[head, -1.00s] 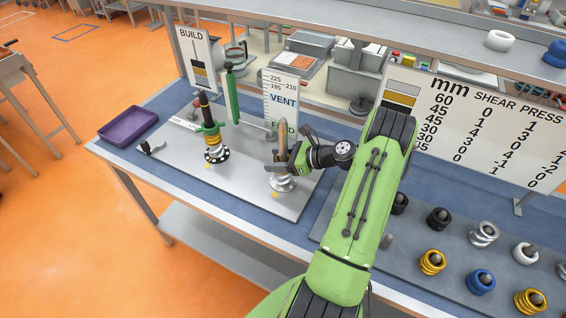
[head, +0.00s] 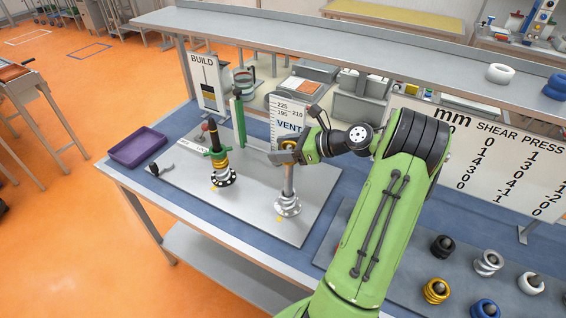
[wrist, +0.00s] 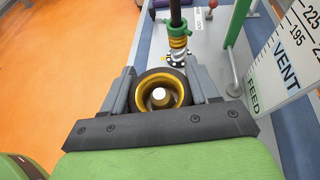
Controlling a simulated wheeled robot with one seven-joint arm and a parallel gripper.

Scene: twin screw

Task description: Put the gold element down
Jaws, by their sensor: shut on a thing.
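The gold element (wrist: 162,76) is gripped between the two fingers in the wrist view, its round bore facing the camera. A pale round spot shows inside the bore, in line with it. My gripper (head: 284,151) is shut on the element at the upper end of the right-hand metal shaft (head: 289,182). The shaft's lower part is bare above its silver flanged base (head: 288,206). Whether the element still surrounds the shaft tip, I cannot tell. The left shaft (head: 219,140) carries a green collar (head: 217,157) above gold and silver rings.
A purple tray (head: 138,147) stands at the bench's left end. A green column (head: 239,122) and the VENT/FEED gauge board (head: 287,118) stand behind the shafts. Gold, blue, black and silver elements sit on the right-hand plate. The front of the shaft plate (head: 255,218) is clear.

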